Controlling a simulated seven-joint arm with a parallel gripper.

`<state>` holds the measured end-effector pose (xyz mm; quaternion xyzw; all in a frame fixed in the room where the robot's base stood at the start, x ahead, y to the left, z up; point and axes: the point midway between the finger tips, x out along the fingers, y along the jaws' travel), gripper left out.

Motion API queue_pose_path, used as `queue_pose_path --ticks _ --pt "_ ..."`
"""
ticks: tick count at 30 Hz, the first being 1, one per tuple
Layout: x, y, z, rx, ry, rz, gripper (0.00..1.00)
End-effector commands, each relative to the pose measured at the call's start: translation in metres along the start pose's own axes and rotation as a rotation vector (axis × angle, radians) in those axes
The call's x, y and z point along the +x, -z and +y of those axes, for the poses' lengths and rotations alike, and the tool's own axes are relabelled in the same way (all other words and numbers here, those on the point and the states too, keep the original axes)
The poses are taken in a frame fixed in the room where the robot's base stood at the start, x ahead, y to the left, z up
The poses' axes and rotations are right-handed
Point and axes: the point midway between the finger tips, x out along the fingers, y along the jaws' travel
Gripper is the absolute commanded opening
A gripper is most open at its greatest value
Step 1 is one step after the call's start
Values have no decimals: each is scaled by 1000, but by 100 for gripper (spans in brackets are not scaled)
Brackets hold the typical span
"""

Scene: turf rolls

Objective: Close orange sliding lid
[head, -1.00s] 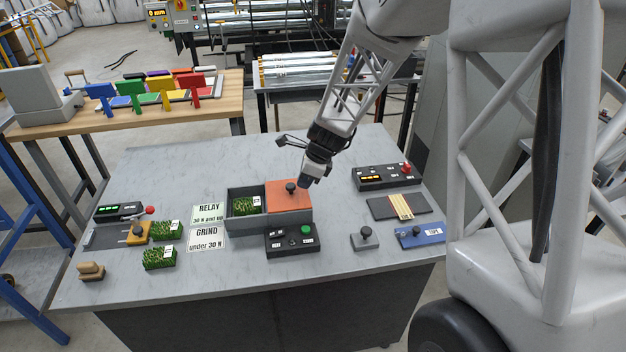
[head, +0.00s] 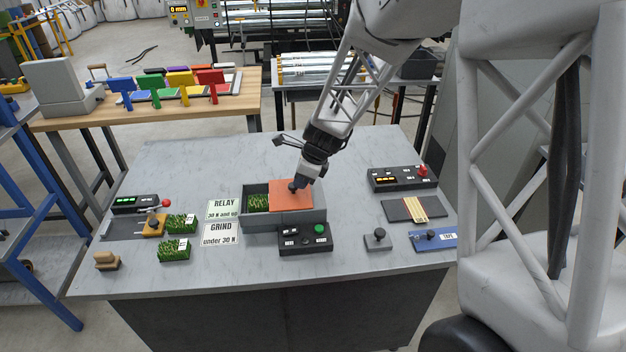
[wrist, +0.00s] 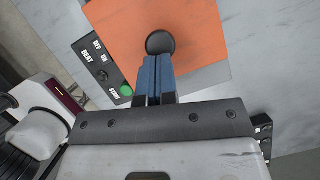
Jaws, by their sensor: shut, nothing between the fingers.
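The orange lid (head: 284,203) lies flat on a grey box (head: 257,226) and covers its middle and right part. The left end of the box is open, with a green turf roll (head: 258,202) inside. A dark round knob (head: 293,186) stands on the lid; it also shows in the wrist view (wrist: 160,42). My gripper (head: 300,187) is shut and empty, at the right side of the knob. In the wrist view its blue fingers (wrist: 157,60) are together and their tips meet the knob's edge; firm contact cannot be told.
A black control box (head: 305,240) with a green button stands just in front of the grey box. RELAY (head: 223,208) and GRIND (head: 221,235) cards lie to the left, with turf pieces (head: 174,250) beyond. A knobbed grey block (head: 378,240) is at the right.

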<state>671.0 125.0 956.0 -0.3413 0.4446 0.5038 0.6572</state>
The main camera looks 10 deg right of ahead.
Motion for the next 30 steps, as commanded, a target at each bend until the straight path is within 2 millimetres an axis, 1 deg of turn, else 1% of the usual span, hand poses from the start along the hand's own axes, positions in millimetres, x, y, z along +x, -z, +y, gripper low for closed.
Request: queue_pose_path --ticks 1,6,15,20,30 --pt "4 -7 3 -4 -2 0 0" --pt "12 -28 9 -3 -3 1 0" --pt "27 -62 19 -3 -3 1 0" --pt "30 -69 21 0 -2 1 0" --pt "29 -70 21 0 -1 1 0"
